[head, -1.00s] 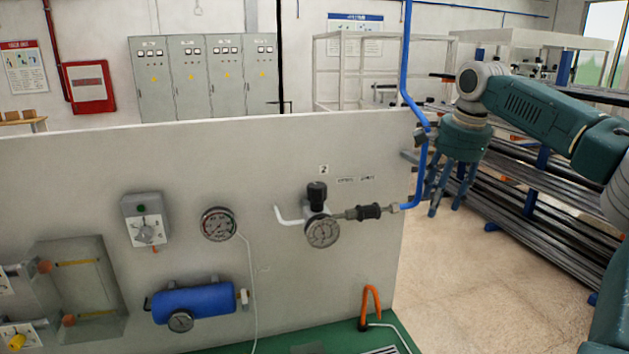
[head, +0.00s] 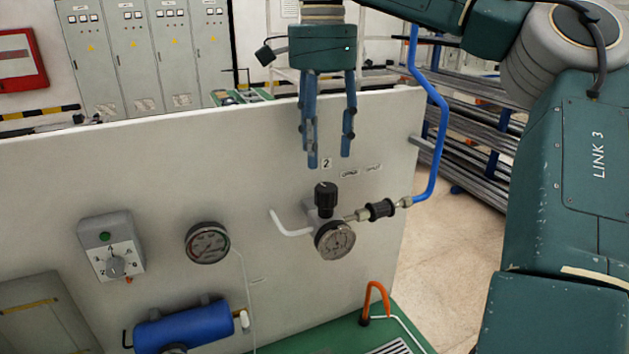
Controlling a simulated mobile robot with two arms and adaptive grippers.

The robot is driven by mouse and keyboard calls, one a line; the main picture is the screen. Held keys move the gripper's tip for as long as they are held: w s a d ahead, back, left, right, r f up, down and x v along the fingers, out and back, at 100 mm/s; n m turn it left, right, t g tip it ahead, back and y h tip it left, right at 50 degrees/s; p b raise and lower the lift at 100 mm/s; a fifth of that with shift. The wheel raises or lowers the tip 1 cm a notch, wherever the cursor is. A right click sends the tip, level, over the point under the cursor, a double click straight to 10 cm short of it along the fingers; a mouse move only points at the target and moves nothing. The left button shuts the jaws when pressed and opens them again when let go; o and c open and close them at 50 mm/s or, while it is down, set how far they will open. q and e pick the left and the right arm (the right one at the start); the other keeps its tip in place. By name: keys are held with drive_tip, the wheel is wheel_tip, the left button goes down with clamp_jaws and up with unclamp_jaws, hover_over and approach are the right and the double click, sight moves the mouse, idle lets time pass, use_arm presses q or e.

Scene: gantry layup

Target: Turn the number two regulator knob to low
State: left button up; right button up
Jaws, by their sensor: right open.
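The number two regulator has a black knob (head: 326,198) on top, under a small plate marked 2 (head: 327,163). Its round pressure gauge (head: 335,240) faces forward below the knob. My left gripper is out of view.
The white panel (head: 150,160) carries a grey switch box (head: 112,245), a second gauge (head: 207,243) and a blue cylinder (head: 185,325). A blue pipe (head: 437,130) runs up the panel's right side. An orange hook-shaped tube (head: 376,292) stands on the green bench below.

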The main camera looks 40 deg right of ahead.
sight(327, 187)
drive_tip(key=f, duration=0.1)
drive_tip(key=s+f, duration=0.2)
drive_tip(key=shift+d+p, duration=0.25)
drive_tip(key=shift+p, duration=0.05)
wheel_tip(327, 187, down, 3)
drive_tip(key=shift+w+r+p, duration=0.1)
drive_tip(key=shift+p, duration=0.25)
drive_tip(key=shift+w+a+f, duration=0.1)
drive_tip(key=shift+w+f, duration=0.2)
drive_tip(key=shift+f, duration=0.25)
drive_tip(key=shift+w+f, duration=0.25)
drive_tip(key=shift+f, duration=0.55)
drive_tip(key=shift+s, duration=0.25)
drive_tip(key=shift+c, duration=1.3)
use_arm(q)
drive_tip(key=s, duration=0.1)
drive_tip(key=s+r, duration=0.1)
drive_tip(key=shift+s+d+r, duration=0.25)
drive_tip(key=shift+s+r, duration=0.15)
use_arm(e)
drive_tip(key=c, duration=0.9)
